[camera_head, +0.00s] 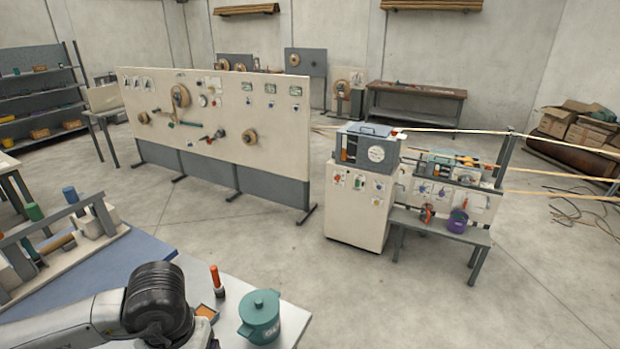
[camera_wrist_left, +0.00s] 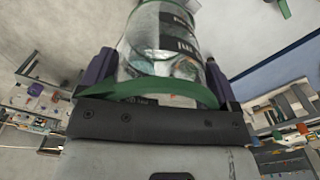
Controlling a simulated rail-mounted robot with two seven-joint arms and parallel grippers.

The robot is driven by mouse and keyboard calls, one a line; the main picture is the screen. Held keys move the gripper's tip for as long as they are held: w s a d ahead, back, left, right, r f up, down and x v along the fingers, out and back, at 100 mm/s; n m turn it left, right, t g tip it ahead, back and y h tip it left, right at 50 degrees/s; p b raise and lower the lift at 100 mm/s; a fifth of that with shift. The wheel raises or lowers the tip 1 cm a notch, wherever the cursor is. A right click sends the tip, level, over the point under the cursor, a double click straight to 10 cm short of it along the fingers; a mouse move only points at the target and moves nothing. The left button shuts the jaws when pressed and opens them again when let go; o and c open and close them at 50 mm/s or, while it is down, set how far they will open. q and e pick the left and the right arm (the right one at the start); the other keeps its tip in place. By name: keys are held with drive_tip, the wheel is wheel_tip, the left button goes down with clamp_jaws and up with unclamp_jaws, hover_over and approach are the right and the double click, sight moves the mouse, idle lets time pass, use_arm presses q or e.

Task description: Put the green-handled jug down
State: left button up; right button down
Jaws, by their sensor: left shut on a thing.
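The green-handled jug (camera_wrist_left: 158,45) fills the upper middle of the left wrist view. It has a clear body with dark printed panels, and a green band curves across it close to the gripper's palm. My left gripper (camera_wrist_left: 160,68) is shut on the jug, with one dark finger on each side. The jug's far end is cut off by the picture's top edge. In the head view my left arm comes in at the lower left, but the jug and the gripper's fingers do not show there. My right gripper is in neither view.
A pale table top (camera_head: 235,285) lies at the bottom of the head view. A teal lidded pot (camera_head: 260,318), an orange-topped dark stick (camera_head: 217,283) and a small orange tray (camera_head: 206,312) stand on it. A rack (camera_head: 70,248) with several cylinders is at the left.

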use_arm(q)
wheel_tip(320, 180, up, 18)
drive_tip(key=s+p, duration=0.2)
drive_tip(key=p, duration=1.3)
drive_tip(key=shift+s, duration=0.2)
drive_tip(key=s+f, duration=0.4)
drive_tip(key=f, duration=0.1)
drive_tip(key=shift+s+f, duration=0.2)
drive_tip(key=shift+f, duration=0.05)
